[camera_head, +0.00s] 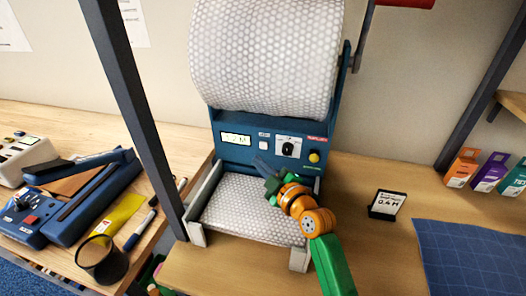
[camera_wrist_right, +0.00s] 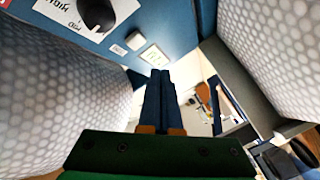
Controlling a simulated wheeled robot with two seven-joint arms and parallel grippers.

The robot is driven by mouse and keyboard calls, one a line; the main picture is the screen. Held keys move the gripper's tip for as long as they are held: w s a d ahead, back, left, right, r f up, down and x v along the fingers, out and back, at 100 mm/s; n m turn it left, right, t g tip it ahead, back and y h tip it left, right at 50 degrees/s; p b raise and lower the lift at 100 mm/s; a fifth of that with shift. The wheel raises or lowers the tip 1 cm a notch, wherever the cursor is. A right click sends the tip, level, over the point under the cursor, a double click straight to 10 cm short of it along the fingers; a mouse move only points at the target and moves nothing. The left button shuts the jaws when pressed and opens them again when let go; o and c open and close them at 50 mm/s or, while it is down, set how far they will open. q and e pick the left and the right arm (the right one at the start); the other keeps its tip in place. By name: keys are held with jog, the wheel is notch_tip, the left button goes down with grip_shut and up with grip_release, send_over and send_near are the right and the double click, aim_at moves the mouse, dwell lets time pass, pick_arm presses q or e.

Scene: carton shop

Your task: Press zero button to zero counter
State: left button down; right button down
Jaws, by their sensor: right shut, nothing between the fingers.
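A blue machine (camera_head: 228,157) holds a big roll of bubble wrap (camera_head: 265,55). Its front panel has a lit counter display (camera_head: 236,139), whose digits I cannot read surely, and a small white button (camera_head: 264,145) just right of it. The wrist view also shows the white button (camera_wrist_right: 135,40) and the display (camera_wrist_right: 155,56). My right gripper (camera_head: 262,164) is shut and empty, its dark blue fingers just below the white button. In the wrist view the fingertips (camera_wrist_right: 160,74) point near the display; I cannot tell whether they touch the panel. My left gripper is not in view.
A black knob (camera_head: 288,148) and a yellow button (camera_head: 314,157) sit right of the white button. A bubble wrap sheet (camera_head: 235,205) lies below the panel. A small sign (camera_head: 386,204) and a blue mat (camera_head: 470,255) are right. A dark post (camera_head: 135,110) stands left.

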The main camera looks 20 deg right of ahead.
aim_at(264, 145)
jog(key=shift+w+d+b, duration=0.35)
jog(key=shift+w+d, duration=0.1)
jog(key=shift+w, duration=0.2)
jog(key=shift+w+d+b, duration=0.3)
jog(key=shift+w+d, duration=0.15)
jog(key=shift+w, duration=0.2)
dwell(1.1)
jog(key=shift+w+d, duration=0.2)
jog(key=shift+w, duration=0.1)
jog(key=shift+w+d+b, duration=0.3)
jog(key=shift+w+b, duration=0.1)
jog(key=shift+b, duration=0.25)
dwell(0.4)
dwell(0.3)
jog(key=shift+s+a+p, duration=0.5)
jog(key=shift+s+p, duration=0.2)
jog(key=shift+s, duration=0.05)
